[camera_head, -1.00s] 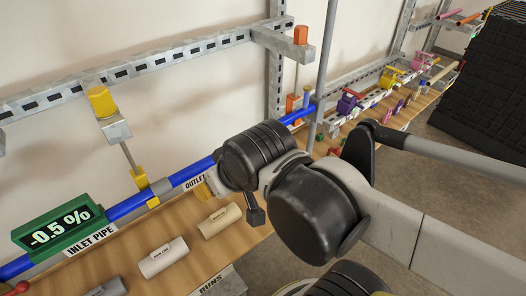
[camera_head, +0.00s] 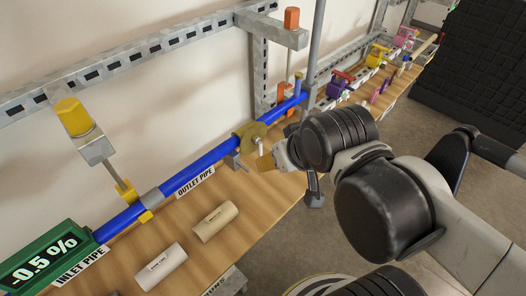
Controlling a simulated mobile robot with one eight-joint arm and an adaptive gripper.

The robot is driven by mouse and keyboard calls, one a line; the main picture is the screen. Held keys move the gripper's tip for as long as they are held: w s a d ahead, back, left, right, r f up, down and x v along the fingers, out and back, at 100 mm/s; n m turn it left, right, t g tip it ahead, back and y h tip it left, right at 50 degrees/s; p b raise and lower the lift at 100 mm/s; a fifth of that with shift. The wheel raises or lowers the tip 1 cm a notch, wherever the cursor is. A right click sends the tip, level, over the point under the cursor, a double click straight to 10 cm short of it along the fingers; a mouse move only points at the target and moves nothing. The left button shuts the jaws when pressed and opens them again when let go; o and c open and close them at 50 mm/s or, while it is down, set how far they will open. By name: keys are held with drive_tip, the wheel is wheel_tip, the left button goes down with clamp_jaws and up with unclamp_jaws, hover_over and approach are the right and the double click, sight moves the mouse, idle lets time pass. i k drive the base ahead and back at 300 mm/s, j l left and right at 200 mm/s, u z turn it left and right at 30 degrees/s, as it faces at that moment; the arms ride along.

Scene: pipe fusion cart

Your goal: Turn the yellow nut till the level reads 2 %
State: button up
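The yellow nut (camera_head: 73,115) sits on top of a grey bracket at the left, above a threaded rod. The rod runs down to a yellow clamp (camera_head: 127,192) beside a grey collar on the blue pipe (camera_head: 190,176). The green level display (camera_head: 45,262) at lower left reads -0.5 %. My gripper (camera_head: 264,163) is in the middle of the view, near the outlet end of the pipe and well right of the yellow nut. A tan part shows at its tip.
A gold disc (camera_head: 247,138) stands on the pipe close to my gripper. An orange nut (camera_head: 291,18) tops the right bracket. Two pale cylinders (camera_head: 215,221) lie on the wooden bench (camera_head: 250,205). Coloured clamps line the bench farther back. Space above the bench's left part is clear.

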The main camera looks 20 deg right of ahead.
sight(70, 111)
drive_tip(key=k+l+u, duration=0.1)
drive_tip(key=u, duration=1.7)
drive_tip(key=z, duration=2.3)
drive_tip(key=u, duration=1.75)
drive_tip(key=i+l+u, duration=0.15)
drive_tip(key=u, duration=0.55)
